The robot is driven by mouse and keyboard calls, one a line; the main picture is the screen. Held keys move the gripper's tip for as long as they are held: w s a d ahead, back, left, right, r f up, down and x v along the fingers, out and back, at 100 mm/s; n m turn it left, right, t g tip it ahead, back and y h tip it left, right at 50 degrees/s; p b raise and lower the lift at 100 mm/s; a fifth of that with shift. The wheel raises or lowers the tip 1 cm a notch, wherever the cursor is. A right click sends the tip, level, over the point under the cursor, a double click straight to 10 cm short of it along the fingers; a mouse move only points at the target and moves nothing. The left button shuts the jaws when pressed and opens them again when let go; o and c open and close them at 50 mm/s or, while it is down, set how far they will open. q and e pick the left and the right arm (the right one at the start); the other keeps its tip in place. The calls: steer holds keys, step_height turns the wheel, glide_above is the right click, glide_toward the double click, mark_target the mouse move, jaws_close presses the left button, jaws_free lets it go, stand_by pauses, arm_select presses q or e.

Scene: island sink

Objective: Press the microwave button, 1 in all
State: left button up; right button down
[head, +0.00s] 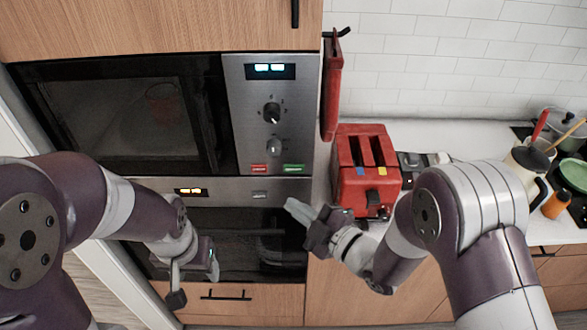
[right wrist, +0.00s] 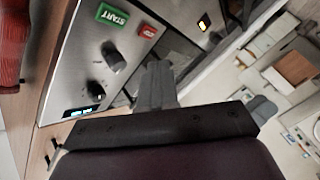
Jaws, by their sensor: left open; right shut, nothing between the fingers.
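The microwave (head: 130,115) is built into the cabinet, with a steel control panel (head: 269,100) on its right side. The panel has a lit display (head: 269,71), two knobs, a red button (head: 259,168) and a green button (head: 293,168) at the bottom. In the right wrist view the green button (right wrist: 112,15) reads START and the red button (right wrist: 148,31) is beside it. My right gripper (head: 295,207) is shut and empty, below the green button and apart from it. My left gripper (head: 195,285) is open and empty in front of the lower oven.
A lower oven (head: 255,245) sits under the microwave, with a drawer (head: 225,303) below. A red toaster (head: 364,170) stands on the counter close to my right gripper. A red cloth (head: 331,95) hangs above it. Pots (head: 555,128) stand at the far right.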

glide_toward(279, 168)
steer(key=a, duration=0.3)
steer(key=shift+w+f+b, duration=0.1)
steer(key=shift+w+b, duration=0.5)
steer(key=shift+w, duration=0.3)
steer(key=shift+w, duration=0.1)
stand_by(1.1)
steer(key=shift+w+b, duration=0.3)
steer(key=shift+w, duration=0.05)
